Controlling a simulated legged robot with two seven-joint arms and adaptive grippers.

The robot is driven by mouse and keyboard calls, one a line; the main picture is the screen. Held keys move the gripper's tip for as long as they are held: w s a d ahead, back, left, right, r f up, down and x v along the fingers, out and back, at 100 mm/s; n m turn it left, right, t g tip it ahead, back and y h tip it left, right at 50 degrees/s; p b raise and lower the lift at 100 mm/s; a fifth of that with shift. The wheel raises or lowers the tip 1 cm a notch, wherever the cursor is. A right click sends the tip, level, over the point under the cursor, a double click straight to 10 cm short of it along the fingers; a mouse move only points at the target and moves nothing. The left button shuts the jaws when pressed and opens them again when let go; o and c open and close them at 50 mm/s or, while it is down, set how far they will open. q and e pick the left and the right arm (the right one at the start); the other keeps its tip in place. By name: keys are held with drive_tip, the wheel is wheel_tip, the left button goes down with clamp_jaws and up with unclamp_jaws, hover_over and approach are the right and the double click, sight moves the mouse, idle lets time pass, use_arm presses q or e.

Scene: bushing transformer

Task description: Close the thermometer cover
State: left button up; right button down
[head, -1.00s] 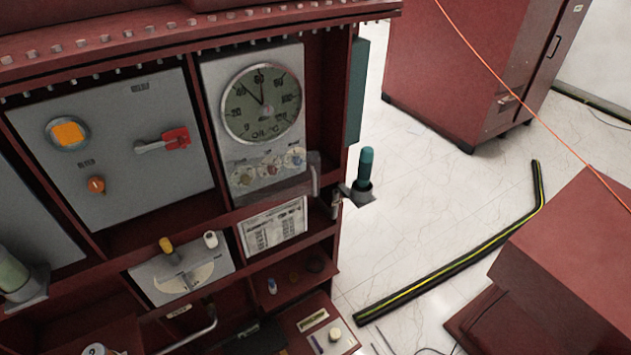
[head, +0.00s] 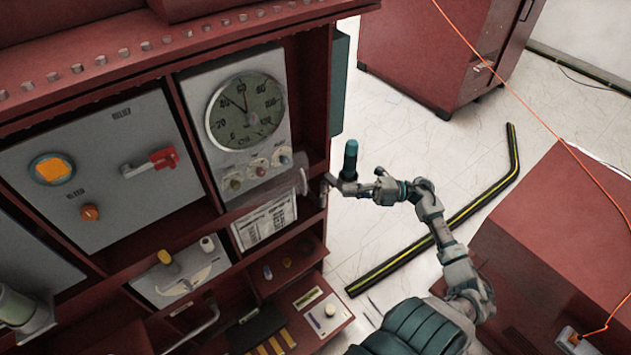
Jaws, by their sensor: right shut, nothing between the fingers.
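The thermometer (head: 245,110) is a round dark dial on a grey panel in the red cabinet, with small knobs beneath it. Its see-through cover (head: 270,190) stands open, swung down below the dial and sticking out toward me. The cover's pale handle (head: 303,180) is at its right end. My right gripper (head: 326,186) is shut and empty, just right of the handle by the cabinet's right edge. I cannot tell whether it touches the cover. My left gripper is not in view.
A dark teal cylinder (head: 350,160) stands at the cabinet's right side, close to my right wrist. A grey panel with a red-handled switch (head: 163,158) is left of the dial. A black-and-yellow floor strip (head: 480,200) crosses the open floor beside a red box (head: 560,240).

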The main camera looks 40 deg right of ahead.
drive_tip(key=w+a+r+n+g+p, duration=0.1)
drive_tip(key=a+r+n+g+p, duration=0.25)
drive_tip(key=a, duration=0.55)
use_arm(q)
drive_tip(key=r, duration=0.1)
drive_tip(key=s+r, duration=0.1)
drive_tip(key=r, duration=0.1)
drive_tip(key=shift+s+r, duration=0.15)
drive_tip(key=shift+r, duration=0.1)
use_arm(e)
drive_tip(key=shift+m+y, duration=0.25)
drive_tip(key=shift+y, duration=0.05)
drive_tip(key=w, duration=0.1)
drive_tip(key=w+f, duration=0.1)
drive_tip(key=w, duration=0.1)
drive_tip(key=w+d, duration=0.1)
drive_tip(key=shift+w+f, duration=0.2)
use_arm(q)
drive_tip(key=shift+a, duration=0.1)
